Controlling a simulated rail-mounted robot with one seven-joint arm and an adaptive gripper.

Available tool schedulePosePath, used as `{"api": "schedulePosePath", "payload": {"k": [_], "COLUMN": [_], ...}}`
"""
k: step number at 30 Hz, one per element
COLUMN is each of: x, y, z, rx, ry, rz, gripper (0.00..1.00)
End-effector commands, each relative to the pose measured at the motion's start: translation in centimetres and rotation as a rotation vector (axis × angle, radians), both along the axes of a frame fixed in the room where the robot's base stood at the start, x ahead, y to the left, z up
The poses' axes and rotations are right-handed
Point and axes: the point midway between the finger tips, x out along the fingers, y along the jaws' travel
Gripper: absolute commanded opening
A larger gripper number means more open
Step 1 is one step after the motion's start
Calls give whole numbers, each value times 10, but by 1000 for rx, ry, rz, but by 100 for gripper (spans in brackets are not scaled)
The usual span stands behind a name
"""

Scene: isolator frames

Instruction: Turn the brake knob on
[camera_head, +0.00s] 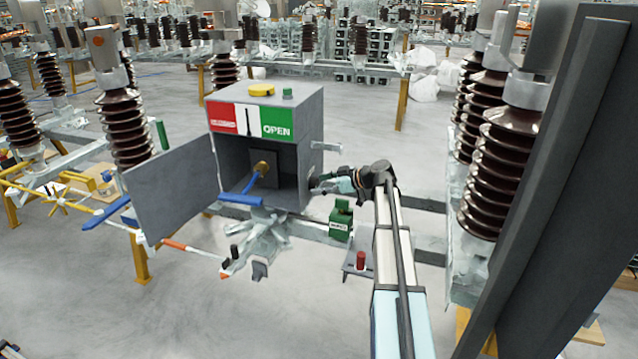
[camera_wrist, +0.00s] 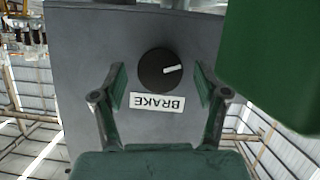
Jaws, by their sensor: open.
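The brake knob (camera_wrist: 158,70) is a round black dial with a white pointer mark, on a grey panel (camera_wrist: 85,60) in the wrist view. The pointer lies nearly level, its outer end toward the right. A white BRAKE label (camera_wrist: 158,102) appears upside down just below it. My gripper (camera_wrist: 160,82) is open and empty, its two green-padded fingers on either side of the knob. I cannot tell how far the fingertips are from the panel. In the head view my gripper (camera_head: 322,186) is at the right side of the grey cabinet (camera_head: 308,140); the knob is not visible there.
A large green block (camera_wrist: 280,60) fills the wrist view's upper right. In the head view, the cabinet door (camera_head: 172,192) stands open to the left, with a blue handle (camera_head: 240,201) in front. A green box (camera_head: 341,222) and a red knob (camera_head: 361,260) sit below my arm.

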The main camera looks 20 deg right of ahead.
Motion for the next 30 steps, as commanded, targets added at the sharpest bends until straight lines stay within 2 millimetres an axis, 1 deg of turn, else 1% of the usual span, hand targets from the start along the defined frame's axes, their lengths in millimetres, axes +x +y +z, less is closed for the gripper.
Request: {"api": "schedulePosePath", "payload": {"k": [4, 12, 13, 14, 15, 18, 25, 30], "x": [5, 6, 6, 6, 6, 6, 6, 9], "y": [5, 6, 6, 6, 6, 6, 6, 4], "z": [-3, -4, -4, -4, -4, -4, -5, -7], "rx": [0, 0, 1, 1, 1, 1, 17, 109], "ry": [0, 0, 1, 1, 1, 1, 16, 113], "rz": [1, 1, 1, 1, 1, 1, 1, 2], "gripper": [73, 73, 70, 59, 45, 13, 13, 13]}}
